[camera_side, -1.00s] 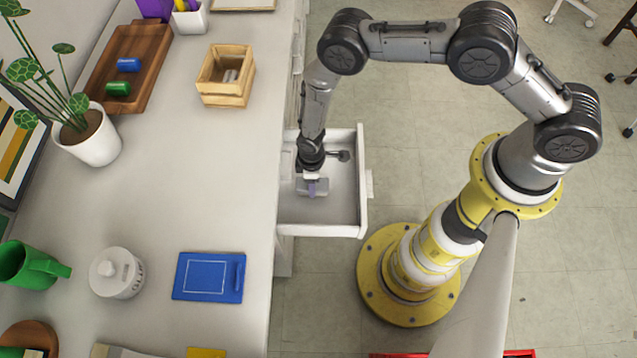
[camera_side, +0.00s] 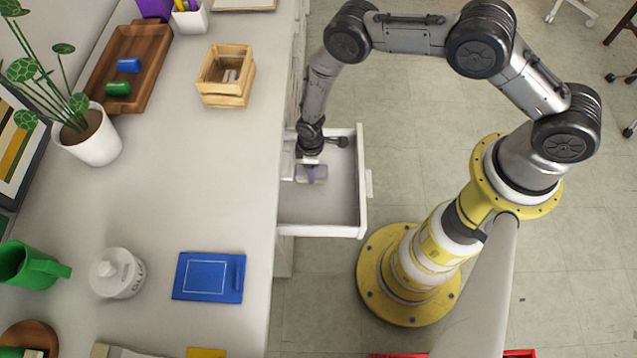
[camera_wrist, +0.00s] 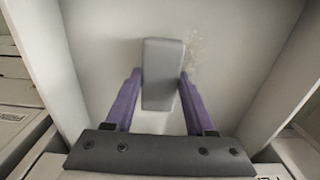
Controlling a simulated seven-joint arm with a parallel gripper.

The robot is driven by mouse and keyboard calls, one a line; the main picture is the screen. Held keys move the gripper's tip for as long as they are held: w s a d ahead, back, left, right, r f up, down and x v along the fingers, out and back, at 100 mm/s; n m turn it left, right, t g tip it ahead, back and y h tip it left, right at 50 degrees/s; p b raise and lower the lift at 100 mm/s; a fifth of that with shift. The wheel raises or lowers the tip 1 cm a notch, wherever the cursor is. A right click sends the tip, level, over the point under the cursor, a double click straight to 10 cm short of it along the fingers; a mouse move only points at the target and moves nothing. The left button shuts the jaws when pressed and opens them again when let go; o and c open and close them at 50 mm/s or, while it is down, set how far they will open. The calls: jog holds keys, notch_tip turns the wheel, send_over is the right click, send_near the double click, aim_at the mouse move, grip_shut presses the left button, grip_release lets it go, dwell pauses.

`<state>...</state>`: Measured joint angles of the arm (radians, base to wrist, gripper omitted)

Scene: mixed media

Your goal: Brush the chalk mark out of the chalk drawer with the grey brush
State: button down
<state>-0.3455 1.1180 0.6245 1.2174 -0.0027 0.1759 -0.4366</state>
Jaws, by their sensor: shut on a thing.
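The open white drawer (camera_side: 338,212) juts out from the counter's right side in the side view. My gripper (camera_side: 311,172) is inside it, toward the back end. In the wrist view my gripper's purple fingers (camera_wrist: 158,100) are shut on the grey brush (camera_wrist: 163,62), a grey block held lengthwise between them. The brush (camera_side: 318,174) also shows in the side view, low over or on the drawer floor; contact cannot be told. A faint whitish chalk mark (camera_wrist: 197,55) shows on the drawer floor (camera_wrist: 235,65), just right of the brush in the wrist view.
The drawer's front wall (camera_side: 362,200) and side walls stand around my gripper. On the counter are a wooden box (camera_side: 226,88), a blue board (camera_side: 190,290), a white lidded jar (camera_side: 116,280), a wooden tray (camera_side: 108,70) and a potted plant (camera_side: 95,145). The drawer's near part is clear.

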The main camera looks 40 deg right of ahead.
jog(key=shift+s+a, duration=0.7)
jog(key=shift+s, duration=0.2)
jog(key=shift+s+a, duration=0.7)
jog(key=shift+s, duration=0.2)
jog(key=shift+w, duration=0.1)
jog(key=shift+w+d+f, duration=0.1)
jog(key=shift+w+d, duration=1.5)
jog(key=shift+w, duration=0.05)
jog(key=shift+s+a, duration=0.1)
jog(key=shift+s+a, duration=1.5)
jog(key=shift+s, duration=0.1)
jog(key=shift+r, duration=0.2)
